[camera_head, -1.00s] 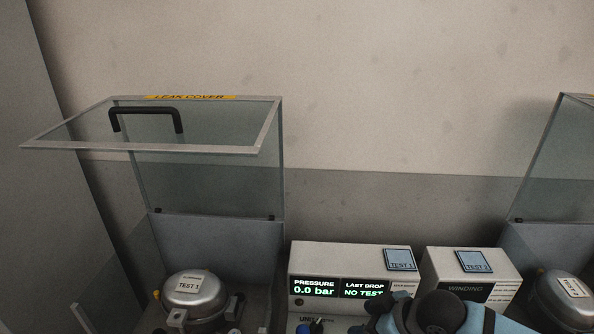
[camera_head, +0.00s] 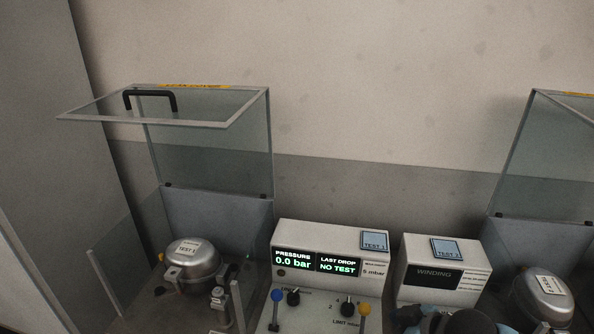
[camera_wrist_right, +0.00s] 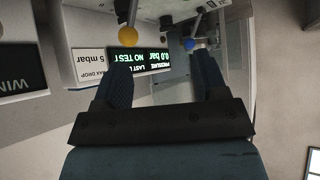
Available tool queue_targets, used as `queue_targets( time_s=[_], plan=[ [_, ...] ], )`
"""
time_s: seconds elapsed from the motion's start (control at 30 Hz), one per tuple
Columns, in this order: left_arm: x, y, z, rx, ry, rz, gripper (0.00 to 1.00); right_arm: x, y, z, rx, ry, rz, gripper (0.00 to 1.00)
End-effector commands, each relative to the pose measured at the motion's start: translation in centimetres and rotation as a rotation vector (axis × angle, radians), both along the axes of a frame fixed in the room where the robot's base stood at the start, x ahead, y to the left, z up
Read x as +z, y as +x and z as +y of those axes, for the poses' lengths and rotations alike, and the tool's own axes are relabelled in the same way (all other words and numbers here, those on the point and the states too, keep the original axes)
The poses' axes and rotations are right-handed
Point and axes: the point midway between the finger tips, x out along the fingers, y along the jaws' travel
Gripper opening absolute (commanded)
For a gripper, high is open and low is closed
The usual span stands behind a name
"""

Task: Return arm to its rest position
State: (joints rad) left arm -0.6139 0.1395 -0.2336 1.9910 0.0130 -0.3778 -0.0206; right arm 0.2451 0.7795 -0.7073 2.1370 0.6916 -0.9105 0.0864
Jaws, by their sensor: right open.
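My right gripper (camera_wrist_right: 163,75) is open in the right wrist view, with nothing between its two dark blue fingers. It hangs in front of the pressure tester (camera_head: 330,248), whose display (camera_wrist_right: 138,58) appears upside down behind the fingers. In the head view only a blue and black part of my right arm shows at the bottom edge, in front of the winding tester (camera_head: 443,257); its fingertips cannot be made out there. My left gripper is in neither view.
A compressor (camera_head: 192,268) sits under the raised glass leak cover (camera_head: 210,150) at left. Another compressor (camera_head: 543,295) stands at right beside a second glass cover (camera_head: 555,160). The tester has a blue-knobbed lever (camera_head: 277,295) and a yellow-knobbed lever (camera_head: 364,310) standing up.

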Motion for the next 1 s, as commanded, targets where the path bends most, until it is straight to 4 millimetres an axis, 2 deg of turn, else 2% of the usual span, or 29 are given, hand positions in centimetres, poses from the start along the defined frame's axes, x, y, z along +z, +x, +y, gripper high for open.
queue_targets(
  time_s=[0.03, 0.2, 0.37, 0.43, 0.57, 0.7, 0.8, 0.9, 1.0],
  plan=[
    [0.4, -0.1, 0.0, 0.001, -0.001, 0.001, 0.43, -0.5, -0.5, 0.9, -0.011, 0.032, -0.001, 0.66],
    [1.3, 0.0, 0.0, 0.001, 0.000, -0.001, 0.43, -1.9, -1.3, 2.3, -0.070, 0.105, -0.042, 0.66],
    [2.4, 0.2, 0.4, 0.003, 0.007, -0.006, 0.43, -3.8, -2.9, 3.0, -0.164, 0.171, -0.081, 0.66],
    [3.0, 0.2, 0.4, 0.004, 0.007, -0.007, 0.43, -5.1, -4.1, 3.0, -0.224, 0.194, -0.096, 0.66],
    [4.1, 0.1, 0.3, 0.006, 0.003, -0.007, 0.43, -7.9, -7.3, 2.1, -0.354, 0.200, -0.125, 0.66],
    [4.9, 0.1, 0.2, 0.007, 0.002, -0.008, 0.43, -10.7, -11.3, 0.5, -0.467, 0.163, -0.137, 0.66],
    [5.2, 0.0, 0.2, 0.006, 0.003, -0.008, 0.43, -12.1, -13.6, -0.5, -0.517, 0.131, -0.140, 0.66],
    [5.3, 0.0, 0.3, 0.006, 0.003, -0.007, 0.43, -12.9, -15.0, -1.0, -0.542, 0.111, -0.142, 0.66],
    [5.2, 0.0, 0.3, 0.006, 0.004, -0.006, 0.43, -13.2, -15.4, -1.2, -0.551, 0.103, -0.143, 0.66]
  ],
)
